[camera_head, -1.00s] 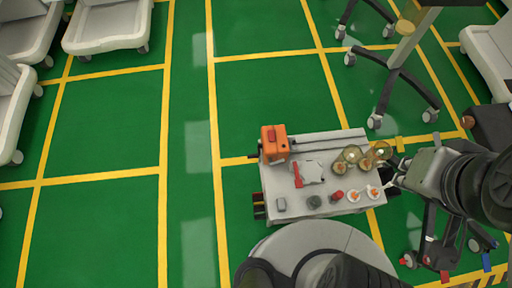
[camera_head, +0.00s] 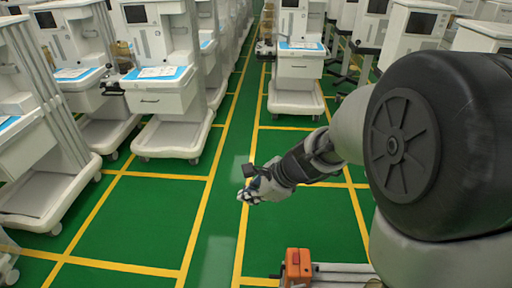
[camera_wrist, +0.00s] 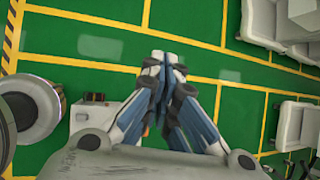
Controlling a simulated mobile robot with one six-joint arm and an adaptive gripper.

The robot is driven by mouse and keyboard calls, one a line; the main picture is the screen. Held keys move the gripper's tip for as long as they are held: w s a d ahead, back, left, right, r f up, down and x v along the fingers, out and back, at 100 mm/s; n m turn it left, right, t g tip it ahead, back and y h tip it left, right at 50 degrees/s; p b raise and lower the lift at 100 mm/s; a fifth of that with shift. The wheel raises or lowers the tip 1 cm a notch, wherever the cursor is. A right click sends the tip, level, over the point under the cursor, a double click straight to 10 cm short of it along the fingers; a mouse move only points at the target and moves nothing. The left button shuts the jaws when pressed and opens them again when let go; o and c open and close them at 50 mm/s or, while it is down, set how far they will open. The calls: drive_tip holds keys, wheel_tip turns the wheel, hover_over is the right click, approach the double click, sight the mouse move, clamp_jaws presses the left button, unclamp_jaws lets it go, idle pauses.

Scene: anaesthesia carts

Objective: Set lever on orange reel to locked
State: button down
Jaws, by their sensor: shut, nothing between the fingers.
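The orange reel (camera_head: 297,266) appears to be the boxy orange unit at the bottom edge of the head view, on the back corner of a low cart (camera_head: 345,267). Only its upper part is in frame. I cannot make out its lever or the lever's position. My gripper (camera_head: 247,197) is shut and empty, out over the green floor, beyond and to the left of the orange unit and apart from it. In the wrist view my gripper's fingers (camera_wrist: 165,62) meet at the tips. A small orange patch shows beside the fingers; I cannot tell what it is.
White anaesthesia carts (camera_head: 165,80) line the left. Another cart with a blue top (camera_head: 298,65) stands at the back, with more at the right. The green floor (camera_head: 140,215) with yellow lines is clear between them. My arm covers much of the right side.

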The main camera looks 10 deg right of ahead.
drive_tip(key=w+d+f+m+p, duration=0.2)
drive_tip(key=w+d+f+m, duration=0.2)
drive_tip(key=w+f+m, duration=0.3)
drive_tip(key=m+g+h, duration=0.3)
drive_tip(key=m+h, duration=0.1)
drive_tip(key=m, duration=2.3)
hover_over(294, 287)
drive_tip(key=s+d+x, duration=0.2)
drive_tip(key=x, duration=1.3)
drive_tip(key=s+d+f+x, duration=0.1)
drive_tip(key=s+d+x, duration=0.1)
drive_tip(key=x, duration=1.4)
drive_tip(key=s+d+f+x, duration=0.1)
drive_tip(key=s+d+x, duration=0.2)
drive_tip(key=x, duration=1.2)
drive_tip(key=shift+s+f, duration=0.4)
drive_tip(key=shift+s, duration=0.15)
